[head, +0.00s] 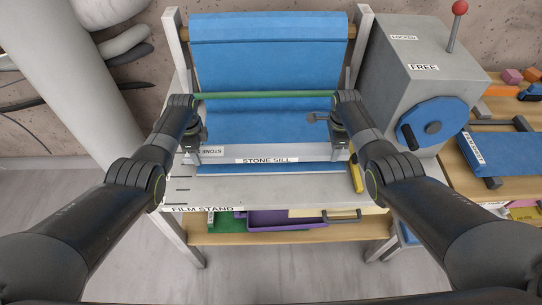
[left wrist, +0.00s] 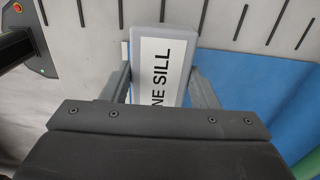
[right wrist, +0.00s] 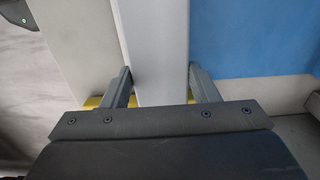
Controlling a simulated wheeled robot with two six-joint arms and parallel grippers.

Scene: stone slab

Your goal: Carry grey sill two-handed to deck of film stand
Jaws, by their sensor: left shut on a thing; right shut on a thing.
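The grey sill (head: 312,154) is a long bar with a "STONE SILL" label, lying crosswise over the film stand's pale deck (head: 290,186). Blue film (head: 262,125) runs down behind it, and a blue strip shows in front of it. My left gripper (head: 197,151) is shut on the sill's left part; its fingers flank the labelled bar (left wrist: 167,55) in the left wrist view. My right gripper (head: 341,143) is shut on the right part, with the bar (right wrist: 156,45) between its fingers in the right wrist view. I cannot tell whether the sill touches the deck.
A green rod (head: 265,95) crosses the film behind the sill. A grey box (head: 415,75) with a blue wheel and red-knobbed lever stands right of the stand. A yellow tool (head: 356,176) lies at the deck's right. A lower shelf (head: 225,238) holds trays.

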